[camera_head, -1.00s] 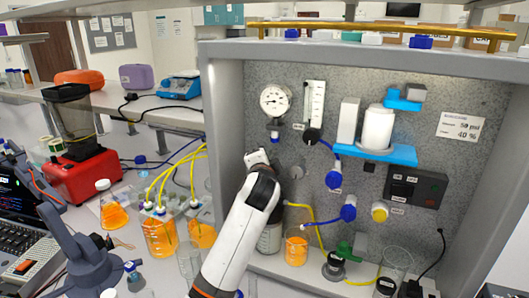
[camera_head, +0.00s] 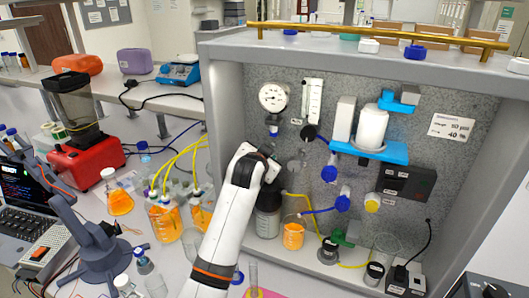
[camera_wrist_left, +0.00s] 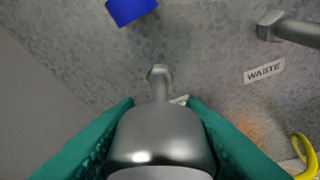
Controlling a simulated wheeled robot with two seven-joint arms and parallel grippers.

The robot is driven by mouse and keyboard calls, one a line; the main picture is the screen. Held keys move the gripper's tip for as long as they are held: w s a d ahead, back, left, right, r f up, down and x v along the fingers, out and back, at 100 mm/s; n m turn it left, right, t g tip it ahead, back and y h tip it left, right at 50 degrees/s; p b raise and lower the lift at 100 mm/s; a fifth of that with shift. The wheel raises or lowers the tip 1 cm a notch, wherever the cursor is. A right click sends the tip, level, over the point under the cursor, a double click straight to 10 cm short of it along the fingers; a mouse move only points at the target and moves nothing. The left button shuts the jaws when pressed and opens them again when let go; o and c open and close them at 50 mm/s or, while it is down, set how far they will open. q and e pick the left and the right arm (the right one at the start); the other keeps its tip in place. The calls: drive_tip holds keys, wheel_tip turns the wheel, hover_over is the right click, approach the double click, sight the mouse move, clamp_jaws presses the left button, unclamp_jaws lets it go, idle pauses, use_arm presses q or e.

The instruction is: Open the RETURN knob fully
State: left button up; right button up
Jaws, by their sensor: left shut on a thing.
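My left gripper (camera_head: 268,163) reaches the grey speckled panel of the rig, below the round gauge. In the left wrist view its two green fingers (camera_wrist_left: 160,135) are shut on a smooth grey metal knob (camera_wrist_left: 160,138), one finger on each side. A short stem with a hex end (camera_wrist_left: 158,75) runs from the knob to the panel. A small label behind the knob is mostly covered and I cannot read it. In the head view the gripper hides the held knob. My right gripper is in neither view.
A fitting (camera_wrist_left: 287,30) beside a WASTE label (camera_wrist_left: 264,70) is to the right. A blue part (camera_wrist_left: 131,10) is above. A grey bottle (camera_head: 268,212) and an orange beaker (camera_head: 293,236) stand below.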

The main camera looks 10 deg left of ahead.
use_arm(q)
drive_tip(key=shift+f, duration=0.15)
drive_tip(key=o, duration=1)
drive_tip(key=b+v, duration=0.3)
drive_tip(key=v, duration=0.9)
